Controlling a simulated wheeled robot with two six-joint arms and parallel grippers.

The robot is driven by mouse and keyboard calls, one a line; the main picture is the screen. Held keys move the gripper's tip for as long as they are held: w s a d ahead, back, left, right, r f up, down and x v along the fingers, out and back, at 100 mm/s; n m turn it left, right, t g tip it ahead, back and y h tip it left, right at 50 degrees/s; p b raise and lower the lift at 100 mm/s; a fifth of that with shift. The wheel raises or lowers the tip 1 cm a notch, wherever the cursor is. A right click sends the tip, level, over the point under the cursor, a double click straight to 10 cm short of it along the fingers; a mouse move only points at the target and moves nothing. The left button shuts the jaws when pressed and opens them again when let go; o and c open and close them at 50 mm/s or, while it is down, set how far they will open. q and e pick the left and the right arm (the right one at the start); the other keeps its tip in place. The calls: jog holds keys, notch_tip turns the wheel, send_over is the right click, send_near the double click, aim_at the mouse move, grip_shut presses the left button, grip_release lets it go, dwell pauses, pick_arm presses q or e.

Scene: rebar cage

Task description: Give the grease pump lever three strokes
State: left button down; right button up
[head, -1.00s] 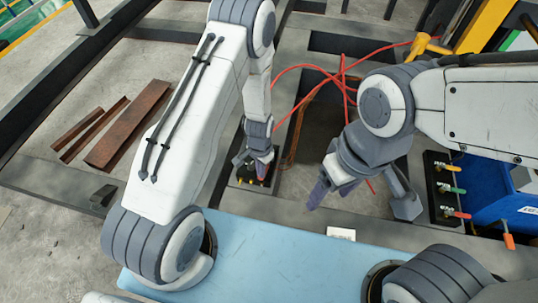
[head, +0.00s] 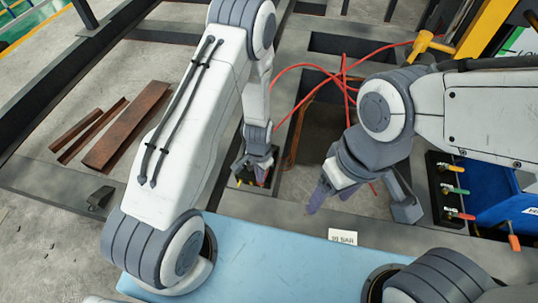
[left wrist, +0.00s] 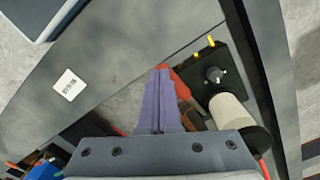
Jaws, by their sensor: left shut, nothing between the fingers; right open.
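The grease pump shows in the left wrist view as a pale cylinder (left wrist: 228,112) on a black base plate with yellow pegs. A red piece (left wrist: 180,88), perhaps the lever's grip, lies right beside my left fingertips; I cannot tell whether they touch. My left gripper (left wrist: 161,75) is shut with its purple fingers together and nothing between them. In the head view my left gripper (head: 262,178) is low over the pump's black base (head: 236,182), hiding most of the pump. My right gripper (head: 332,195) is open and empty, to the right of it.
Red hoses (head: 343,75) loop over the dark frame opening behind both grippers. A black valve block (head: 441,190) with coloured levers stands at right beside a blue bin (head: 495,196). A small white label (head: 342,237) lies near the blue mat (head: 285,262). Rusty bars (head: 128,125) lie at left.

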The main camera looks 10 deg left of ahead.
pick_arm(q)
jog(key=shift+s+f+b, duration=0.3)
jog(key=shift+f+b, duration=0.35)
jog(key=shift+b, duration=0.45)
jog(key=shift+s+f+b, duration=0.3)
jog(key=shift+f+b, duration=0.3)
jog(key=shift+b, duration=0.45)
jog(key=shift+s+f+b, duration=0.25)
jog(key=shift+f+b, duration=0.45)
jog(key=shift+b, duration=0.4)
